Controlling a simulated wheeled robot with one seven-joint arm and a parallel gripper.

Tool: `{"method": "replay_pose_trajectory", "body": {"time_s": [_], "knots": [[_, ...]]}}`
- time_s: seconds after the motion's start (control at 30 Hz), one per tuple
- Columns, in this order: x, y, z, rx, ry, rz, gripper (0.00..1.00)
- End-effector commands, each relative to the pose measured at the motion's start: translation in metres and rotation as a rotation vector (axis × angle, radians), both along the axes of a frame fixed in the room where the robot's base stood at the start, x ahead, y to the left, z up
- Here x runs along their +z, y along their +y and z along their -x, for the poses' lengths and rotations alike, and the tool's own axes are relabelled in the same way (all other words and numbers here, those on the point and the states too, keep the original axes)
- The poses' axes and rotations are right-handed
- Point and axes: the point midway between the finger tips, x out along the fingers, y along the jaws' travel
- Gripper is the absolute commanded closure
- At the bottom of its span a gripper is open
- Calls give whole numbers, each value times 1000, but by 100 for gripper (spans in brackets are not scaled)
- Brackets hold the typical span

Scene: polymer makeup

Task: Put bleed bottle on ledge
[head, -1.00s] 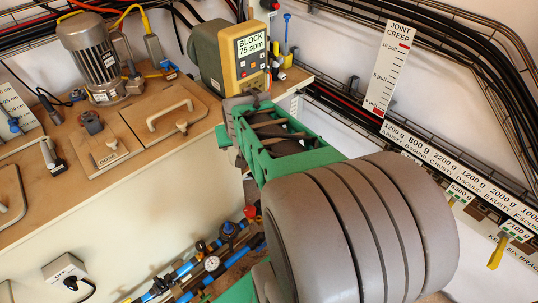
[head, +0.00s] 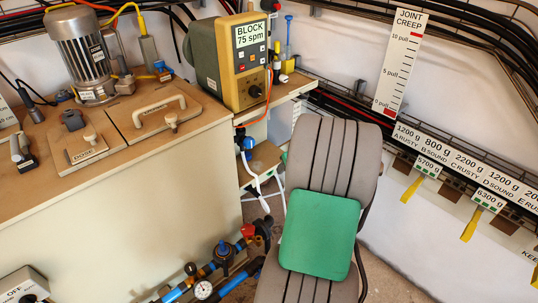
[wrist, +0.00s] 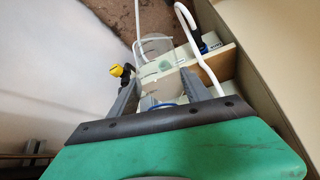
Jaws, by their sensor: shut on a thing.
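In the wrist view, my gripper (wrist: 159,84) has its two grey fingers on either side of a clear, see-through bottle (wrist: 156,46) with faint marks, which looks like the bleed bottle. The gripper is shut on it, though the exact contact is hard to see. The bottle is in front of a pale wooden ledge (wrist: 214,62) with white tubes and a blue fitting. I cannot tell whether it touches the ledge. In the head view a small wooden ledge (head: 262,160) shows below the bench end. My own arm hides the gripper and bottle there.
The bench (head: 120,165) with a grey motor (head: 82,50) and the yellow-fronted control box (head: 238,62) fills the left. A white tube (wrist: 191,35) loops beside the bottle. A yellow-topped fitting (wrist: 121,71) is left of the fingers. Blue pipes (head: 205,275) run low in front.

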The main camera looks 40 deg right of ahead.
Motion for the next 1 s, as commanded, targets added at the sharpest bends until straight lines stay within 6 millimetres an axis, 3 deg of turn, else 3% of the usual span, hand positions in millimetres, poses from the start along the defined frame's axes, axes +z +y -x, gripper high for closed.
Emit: {"method": "replay_pose_trajectory", "body": {"time_s": [0.3,0.4,0.57,0.73,0.8,1.0], "knots": [[-4,-24,-92,4,-1,1,84],[-3,-31,-114,2,0,0,84],[-2,-37,-134,1,0,1,84],[-3,-46,-168,1,-1,0,84],[-16,-45,-164,-1,0,-2,84],[-15,-46,-164,-1,-2,1,84]]}}
